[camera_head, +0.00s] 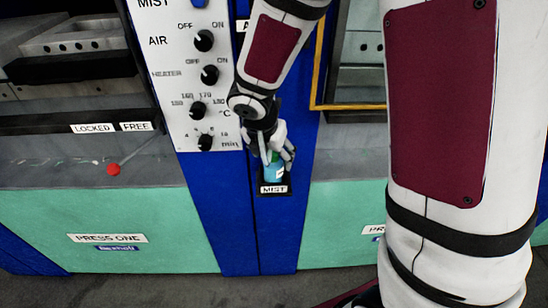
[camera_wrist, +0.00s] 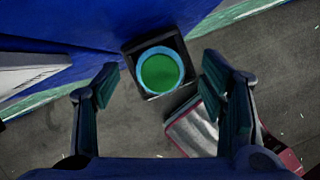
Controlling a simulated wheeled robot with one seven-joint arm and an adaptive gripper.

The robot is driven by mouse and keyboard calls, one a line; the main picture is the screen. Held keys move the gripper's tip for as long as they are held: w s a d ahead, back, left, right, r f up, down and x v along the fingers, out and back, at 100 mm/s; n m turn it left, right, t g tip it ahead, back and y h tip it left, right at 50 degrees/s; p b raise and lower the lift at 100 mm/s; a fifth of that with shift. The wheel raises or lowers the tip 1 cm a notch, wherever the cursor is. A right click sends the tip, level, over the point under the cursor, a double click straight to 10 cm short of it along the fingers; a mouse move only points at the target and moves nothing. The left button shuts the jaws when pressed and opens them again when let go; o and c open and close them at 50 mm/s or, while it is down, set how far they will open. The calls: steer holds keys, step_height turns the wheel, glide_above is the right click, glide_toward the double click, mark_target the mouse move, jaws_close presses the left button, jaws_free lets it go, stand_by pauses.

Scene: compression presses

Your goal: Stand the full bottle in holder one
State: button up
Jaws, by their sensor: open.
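A blue bottle (camera_head: 273,173) with a green top stands in a small black holder labelled MIST (camera_head: 261,185) on the blue column. In the wrist view the bottle shows from above as a blue ring around a green disc (camera_wrist: 160,72), inside the square black holder (camera_wrist: 132,48). My gripper (camera_head: 280,155) is at the bottle's top from above. In the wrist view its fingers (camera_wrist: 162,80) are spread apart, one on each side of the bottle, with visible gaps. The bottle's lower part is hidden in the holder. No label reading holder one is visible.
A white control panel (camera_head: 185,60) with black knobs is left of my arm. A red-knobbed lever (camera_head: 113,169) stands out from press one (camera_head: 150,252), at left. A yellow pipe (camera_head: 316,70) runs at right. Grey floor (camera_wrist: 75,125) lies below.

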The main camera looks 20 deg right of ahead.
steer(key=s+d+r+m+p, duration=0.1)
steer(key=s+r+m, duration=0.5)
steer(key=r, duration=0.3)
steer(key=s+d+r+m+p, duration=0.1)
steer(key=s+r+m, duration=0.55)
steer(key=r, duration=0.25)
steer(key=s+a+r+m+t+y, duration=0.1)
steer(key=s+r+m+y, duration=0.2)
steer(key=s+m, duration=0.9)
steer(key=m, duration=0.3)
steer(key=shift+r, duration=0.3)
